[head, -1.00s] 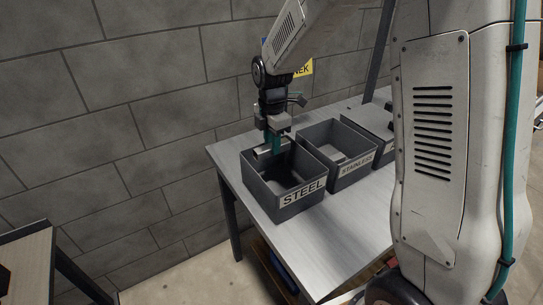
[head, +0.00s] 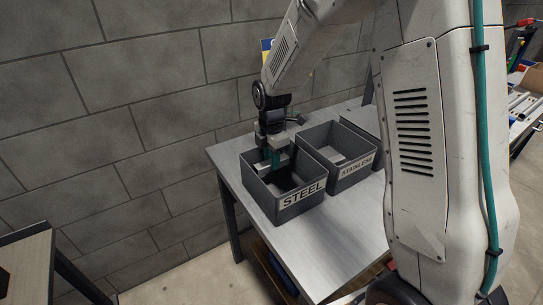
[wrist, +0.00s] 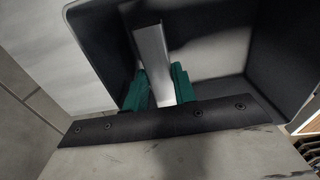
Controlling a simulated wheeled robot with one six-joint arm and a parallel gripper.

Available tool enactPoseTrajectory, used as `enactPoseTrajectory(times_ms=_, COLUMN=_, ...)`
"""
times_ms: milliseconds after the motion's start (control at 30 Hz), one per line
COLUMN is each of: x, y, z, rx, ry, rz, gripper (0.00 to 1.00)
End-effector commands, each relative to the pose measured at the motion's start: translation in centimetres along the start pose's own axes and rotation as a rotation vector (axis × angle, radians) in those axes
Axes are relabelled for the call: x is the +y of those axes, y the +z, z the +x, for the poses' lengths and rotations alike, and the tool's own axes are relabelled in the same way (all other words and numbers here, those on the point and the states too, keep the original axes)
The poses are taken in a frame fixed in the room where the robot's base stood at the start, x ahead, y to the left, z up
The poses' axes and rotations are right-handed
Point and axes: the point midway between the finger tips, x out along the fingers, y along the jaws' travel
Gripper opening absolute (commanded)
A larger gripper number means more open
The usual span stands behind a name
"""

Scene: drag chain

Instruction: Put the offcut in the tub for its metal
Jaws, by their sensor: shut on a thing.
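The offcut (wrist: 151,52) is a straight, silvery metal bar, gripped between the green fingers of my gripper (wrist: 158,88) in the wrist view. In the head view my gripper (head: 274,159) reaches down into the dark grey tub marked STEEL (head: 277,208), near its back left side. The offcut's pale end (head: 261,168) shows inside the tub mouth. In the wrist view the tub's dark wall (wrist: 95,45) stands around the offcut, with a pale floor beyond. Whether the offcut touches the floor cannot be told.
A tub marked STAINLESS (head: 355,172) stands to the right of the steel tub. Another tub behind it is partly hidden by my arm. The tubs stand on a grey table (head: 322,240) against a block wall. The table's front is clear.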

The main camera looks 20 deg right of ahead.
Motion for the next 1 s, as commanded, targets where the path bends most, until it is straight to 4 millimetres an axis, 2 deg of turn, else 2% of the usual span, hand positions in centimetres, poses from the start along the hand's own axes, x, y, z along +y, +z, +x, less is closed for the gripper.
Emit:
enactPoseTrajectory(times_ms=67, x=0.0, y=0.0, z=0.0, rx=0.0, ry=0.001, rz=0.0, gripper=0.01)
enactPoseTrajectory(times_ms=100, x=0.0, y=0.0, z=0.0, rx=0.0, ry=0.0, rz=0.0, gripper=0.32)
enactPoseTrajectory(times_ms=133, x=0.0, y=0.0, z=0.0, rx=0.0, ry=0.0, rz=0.0, gripper=0.36)
enactPoseTrajectory(times_ms=400, x=0.0, y=0.0, z=-0.1, rx=0.0, ry=0.001, rz=0.0, gripper=0.36)
enactPoseTrajectory(times_ms=533, x=0.1, y=0.0, z=-1.0, rx=-0.001, ry=0.005, rz=0.0, gripper=0.36)
enactPoseTrajectory(times_ms=667, x=0.1, y=0.0, z=-3.2, rx=-0.001, ry=0.007, rz=0.0, gripper=0.36)
enactPoseTrajectory(times_ms=1000, x=0.1, y=0.0, z=-10.6, rx=-0.001, ry=0.005, rz=0.0, gripper=0.36)
